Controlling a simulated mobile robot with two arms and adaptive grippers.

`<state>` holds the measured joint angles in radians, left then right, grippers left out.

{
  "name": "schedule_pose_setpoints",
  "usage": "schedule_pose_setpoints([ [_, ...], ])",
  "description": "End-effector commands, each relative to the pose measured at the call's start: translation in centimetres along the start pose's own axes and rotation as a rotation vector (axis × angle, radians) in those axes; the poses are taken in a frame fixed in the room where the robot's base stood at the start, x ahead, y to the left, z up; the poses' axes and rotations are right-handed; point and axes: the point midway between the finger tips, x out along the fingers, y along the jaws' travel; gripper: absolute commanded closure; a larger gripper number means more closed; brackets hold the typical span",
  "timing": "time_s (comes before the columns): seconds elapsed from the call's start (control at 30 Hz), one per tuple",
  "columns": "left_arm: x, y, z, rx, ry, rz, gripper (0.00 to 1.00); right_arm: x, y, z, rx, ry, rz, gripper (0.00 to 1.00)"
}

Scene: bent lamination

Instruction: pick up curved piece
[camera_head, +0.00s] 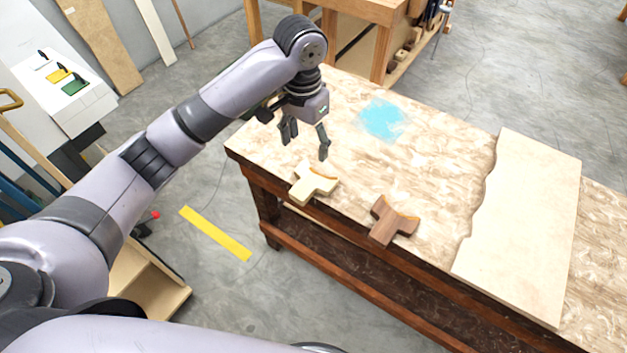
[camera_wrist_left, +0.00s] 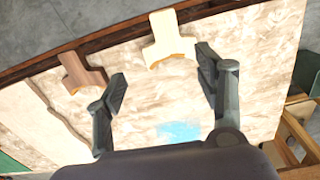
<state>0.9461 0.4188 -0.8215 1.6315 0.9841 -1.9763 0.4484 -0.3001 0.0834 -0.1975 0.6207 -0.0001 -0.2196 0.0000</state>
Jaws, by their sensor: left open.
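Two curved wooden pieces lie near the front edge of the workbench. The pale curved piece (camera_head: 315,183) is at the left and has an orange-brown curved edge; it also shows in the left wrist view (camera_wrist_left: 166,40). The dark brown curved piece (camera_head: 392,220) lies to its right; in the left wrist view (camera_wrist_left: 82,72) it is at the left. My left gripper (camera_head: 305,150) is open and empty above the bench, just behind the pale piece. In the left wrist view its fingers (camera_wrist_left: 162,78) are spread, with the pale piece beyond the tips, apart from them. My right gripper is not in view.
The workbench (camera_head: 455,140) has a mottled top with a blue patch (camera_head: 382,119). A large pale board (camera_head: 525,220) with one wavy edge lies on its right part. Another wooden bench (camera_head: 375,20) stands behind. The bench top around the blue patch is clear.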

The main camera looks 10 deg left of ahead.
Motion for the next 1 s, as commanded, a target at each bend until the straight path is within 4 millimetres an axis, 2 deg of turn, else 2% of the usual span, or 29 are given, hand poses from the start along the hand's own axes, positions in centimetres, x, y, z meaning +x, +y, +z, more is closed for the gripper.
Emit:
schedule_pose_setpoints([
  [0.07,-0.7,-0.4,0.0,-0.005,-0.011,-0.012,0.37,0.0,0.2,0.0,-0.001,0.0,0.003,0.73],
  [0.17,-0.2,-0.6,0.0,-0.008,-0.018,-0.015,0.37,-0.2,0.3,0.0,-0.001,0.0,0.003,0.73],
  [0.63,9.2,-0.7,0.2,-0.007,-0.018,-0.013,0.37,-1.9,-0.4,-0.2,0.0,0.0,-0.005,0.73],
  [1.0,12.5,-0.9,0.4,-0.007,-0.016,-0.013,0.37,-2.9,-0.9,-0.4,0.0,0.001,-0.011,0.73],
])
